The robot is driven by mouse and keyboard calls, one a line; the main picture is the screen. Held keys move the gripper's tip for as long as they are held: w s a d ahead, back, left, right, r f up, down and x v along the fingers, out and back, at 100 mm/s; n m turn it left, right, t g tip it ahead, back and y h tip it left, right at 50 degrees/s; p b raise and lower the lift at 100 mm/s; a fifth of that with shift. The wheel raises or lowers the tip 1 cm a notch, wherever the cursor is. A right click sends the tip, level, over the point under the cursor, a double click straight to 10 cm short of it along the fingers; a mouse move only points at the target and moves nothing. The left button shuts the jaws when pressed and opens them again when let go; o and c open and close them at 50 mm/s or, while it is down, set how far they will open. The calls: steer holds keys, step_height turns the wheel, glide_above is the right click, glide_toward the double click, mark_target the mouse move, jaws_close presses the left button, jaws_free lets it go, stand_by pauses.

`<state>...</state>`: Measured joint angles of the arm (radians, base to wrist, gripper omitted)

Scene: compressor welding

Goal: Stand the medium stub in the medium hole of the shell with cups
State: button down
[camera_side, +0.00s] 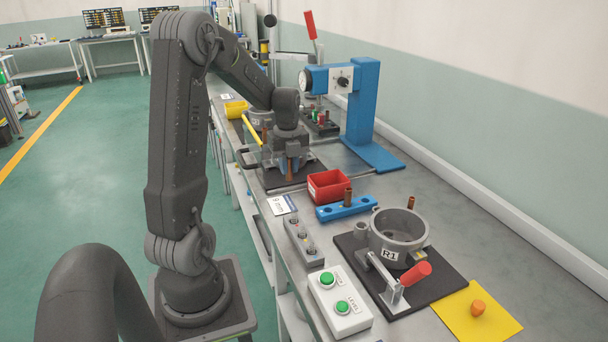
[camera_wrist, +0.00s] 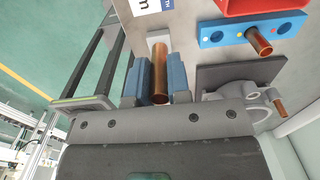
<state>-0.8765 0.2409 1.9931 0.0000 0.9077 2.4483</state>
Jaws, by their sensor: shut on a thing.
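My gripper (camera_side: 290,170) is shut on an upright copper stub (camera_side: 291,166), held in the air beyond the red bin in the side view. In the wrist view the stub (camera_wrist: 160,75) lies between two blue fingers (camera_wrist: 155,85). The grey shell (camera_side: 398,235) marked R1 stands on a dark mat at front right, apart from the gripper. A short copper piece (camera_side: 411,202) rises at its far side. Its holes cannot be made out. A shell (camera_wrist: 232,98) shows partly in the wrist view, cut off by my gripper's body.
A blue rack (camera_side: 330,212) holds another copper stub (camera_side: 348,197), beside the red bin (camera_side: 327,187). A red-handled clamp (camera_side: 416,274) stands in front of the R1 shell. A button box (camera_side: 338,302), a yellow sheet (camera_side: 450,312) and a blue press (camera_side: 365,100) are also on the bench.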

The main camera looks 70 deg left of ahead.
steer(key=shift+w+d+r, duration=0.1)
steer(key=shift+w+r, duration=0.15)
steer(key=shift+r, duration=0.05)
steer(key=w+d+r+m, duration=0.2)
steer(key=w+d+m, duration=0.1)
steer(key=w+d, duration=0.5)
steer(key=w+d+r+m, duration=0.1)
steer(key=w+d+m, duration=0.2)
steer(key=w+d, duration=0.6)
steer(key=shift+r, duration=0.35)
steer(key=shift+f, duration=0.1)
steer(key=shift+f, duration=2.8)
steer(key=shift+f, duration=0.85)
steer(key=c, duration=1)
jaws_free()
